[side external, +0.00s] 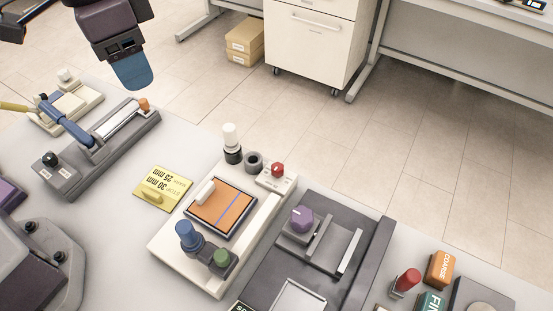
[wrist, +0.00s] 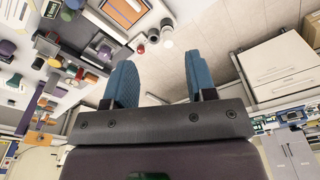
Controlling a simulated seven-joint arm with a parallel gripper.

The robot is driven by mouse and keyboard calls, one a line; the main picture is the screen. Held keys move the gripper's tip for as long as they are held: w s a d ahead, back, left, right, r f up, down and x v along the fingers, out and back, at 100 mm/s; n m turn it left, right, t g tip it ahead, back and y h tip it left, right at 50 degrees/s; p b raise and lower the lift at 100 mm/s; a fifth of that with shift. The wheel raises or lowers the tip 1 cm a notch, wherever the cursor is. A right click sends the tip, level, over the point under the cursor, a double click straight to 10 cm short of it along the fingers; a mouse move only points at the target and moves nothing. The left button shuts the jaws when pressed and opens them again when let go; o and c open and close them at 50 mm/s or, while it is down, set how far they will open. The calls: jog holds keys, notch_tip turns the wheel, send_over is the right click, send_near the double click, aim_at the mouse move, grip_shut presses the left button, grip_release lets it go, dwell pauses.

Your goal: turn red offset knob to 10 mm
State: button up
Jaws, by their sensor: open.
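A red knob (side external: 277,170) stands on a small white block at the far end of the cream fixture in the side view. A second red knob (side external: 408,279) stands at the lower right, beside an orange block. I cannot tell which is the offset knob, and no 10 mm mark is readable. My gripper (side external: 133,75) is high at the upper left of the side view, well apart from both knobs. In the wrist view my gripper (wrist: 163,75) has its two blue fingers spread, with nothing between them. A small red knob (wrist: 154,39) shows beyond the fingers there.
The cream fixture (side external: 165,247) carries an orange pad, a blue knob, a green knob and a white-topped post. A yellow card (side external: 162,187) reads 30 mm and 25 mm. A dark fixture with a purple knob (side external: 301,219) stands to the right. A grey slide device (side external: 110,140) is left.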

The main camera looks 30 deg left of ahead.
aim_at(278, 166)
jog(key=w+d+f+m+g, duration=0.1)
jog(key=w+d+f+m, duration=0.45)
jog(key=d, duration=0.25)
jog(key=w+d+f+m, duration=0.5)
jog(key=d+f, duration=0.1)
jog(key=d, duration=0.2)
jog(key=shift+n, duration=0.25)
jog(key=f, duration=1.1)
jog(key=shift+s+a+f, duration=0.15)
jog(key=shift+a+f, duration=0.05)
jog(key=shift+a, duration=0.05)
jog(key=c, duration=0.9)
